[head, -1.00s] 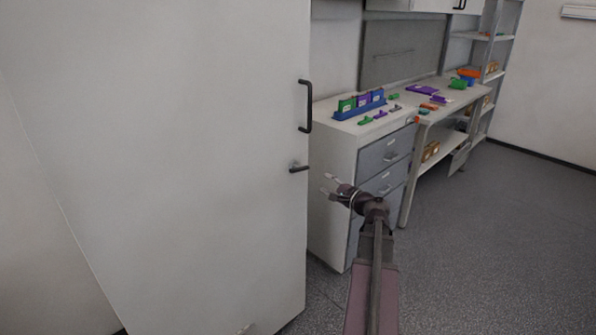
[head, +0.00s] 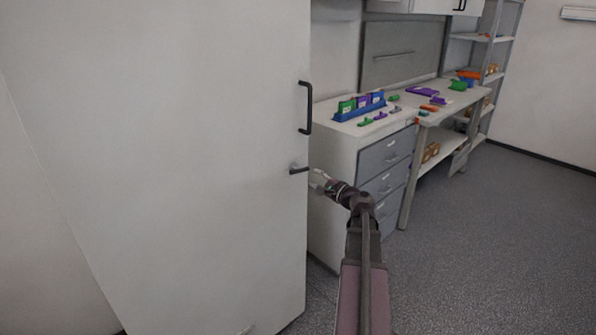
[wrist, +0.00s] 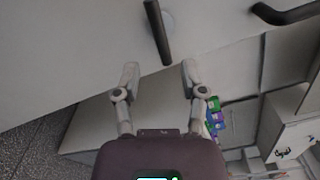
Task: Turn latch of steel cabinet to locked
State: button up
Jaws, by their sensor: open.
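The steel cabinet (head: 180,160) is a tall pale door filling the left of the head view. Its latch (head: 298,169) is a short dark lever near the door's right edge, pointing roughly sideways, below the long handle. My gripper (head: 314,180) is just right of the latch in the head view. In the wrist view, the latch (wrist: 157,32) comes down from the top, and its free end lies just ahead of the gap between the two fingertips of my gripper (wrist: 160,76). The fingers are apart and empty, and I see no contact with the latch.
A dark bar handle (head: 306,107) stands out from the door above the latch. A drawer unit (head: 335,150) stands right of the cabinet, bearing a blue rack (head: 358,108) and small coloured parts. A workbench (head: 455,105) stands beyond. The grey floor (head: 480,240) at right is clear.

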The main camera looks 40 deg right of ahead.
aim_at(298, 170)
jog(key=w, duration=0.8)
jog(key=shift+w+a, duration=0.3)
jog(key=shift+w, duration=0.1)
